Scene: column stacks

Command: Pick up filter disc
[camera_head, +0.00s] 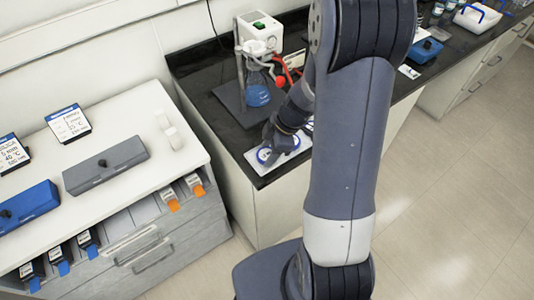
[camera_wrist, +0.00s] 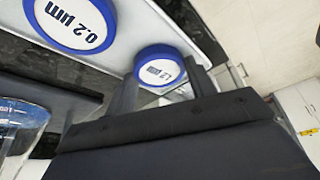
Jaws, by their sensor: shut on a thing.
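A round white filter disc with a blue rim, its print reading about 1.2 µm (camera_wrist: 160,70), sits between the two fingers of my gripper (camera_wrist: 164,84) in the wrist view. The fingers are shut on it. A second blue-rimmed disc marked 0.2 µm (camera_wrist: 72,22) lies on the white tray (camera_wrist: 178,38) to the left, apart from the fingers. In the head view my gripper (camera_head: 280,142) is over the tray (camera_head: 250,160) at the front of the black bench. One blue-rimmed disc (camera_head: 264,156) shows beside it. Whether the held disc touches the tray is unclear.
Behind the tray, a stand holds a flask with blue liquid (camera_head: 257,94) near a white device (camera_head: 259,36). A glass vessel (camera_wrist: 20,125) shows at the wrist view's left edge. A white cabinet (camera_head: 130,195) with grey and blue boxes stands at left.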

